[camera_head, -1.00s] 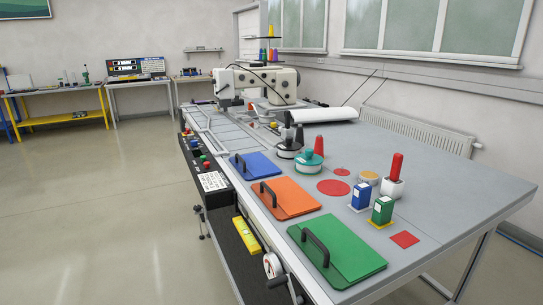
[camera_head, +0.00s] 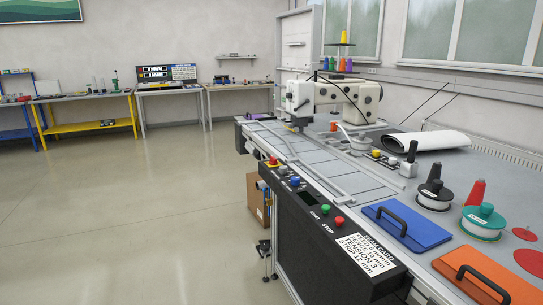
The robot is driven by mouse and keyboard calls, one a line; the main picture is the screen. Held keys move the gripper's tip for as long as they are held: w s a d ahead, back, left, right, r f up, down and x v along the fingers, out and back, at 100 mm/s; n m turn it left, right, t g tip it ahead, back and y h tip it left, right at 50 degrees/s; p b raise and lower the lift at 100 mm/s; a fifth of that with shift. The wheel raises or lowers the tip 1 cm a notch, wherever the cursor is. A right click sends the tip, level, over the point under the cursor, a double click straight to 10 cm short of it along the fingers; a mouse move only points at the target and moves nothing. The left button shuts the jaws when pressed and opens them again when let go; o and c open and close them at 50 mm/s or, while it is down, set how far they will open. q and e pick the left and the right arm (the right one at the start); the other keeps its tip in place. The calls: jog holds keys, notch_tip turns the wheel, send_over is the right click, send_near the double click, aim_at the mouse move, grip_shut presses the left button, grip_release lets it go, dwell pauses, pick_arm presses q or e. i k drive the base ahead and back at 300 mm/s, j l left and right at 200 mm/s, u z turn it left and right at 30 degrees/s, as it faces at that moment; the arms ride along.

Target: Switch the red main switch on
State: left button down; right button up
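The black control panel (camera_head: 312,216) runs along the front edge of the sewing table. At its far end is a red knob on a yellow base (camera_head: 272,162), which may be the red main switch; its position is too small to read. A green button (camera_head: 325,209) and a red button (camera_head: 339,221) sit nearer, beside a label that seems to read STOP. Small knobs (camera_head: 293,181) lie between. Neither of my grippers is in view.
A white sewing machine (camera_head: 335,95) stands on the table. A white settings card (camera_head: 362,254), a blue plate with a handle (camera_head: 407,227) and an orange plate (camera_head: 485,275) lie nearer. A cardboard box (camera_head: 257,198) is below the panel. Floor at left is clear.

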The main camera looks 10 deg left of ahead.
aim_at(273, 162)
jog(key=i+j, duration=1.9)
jog(key=i+l+z, duration=0.05)
jog(key=i, duration=0.1)
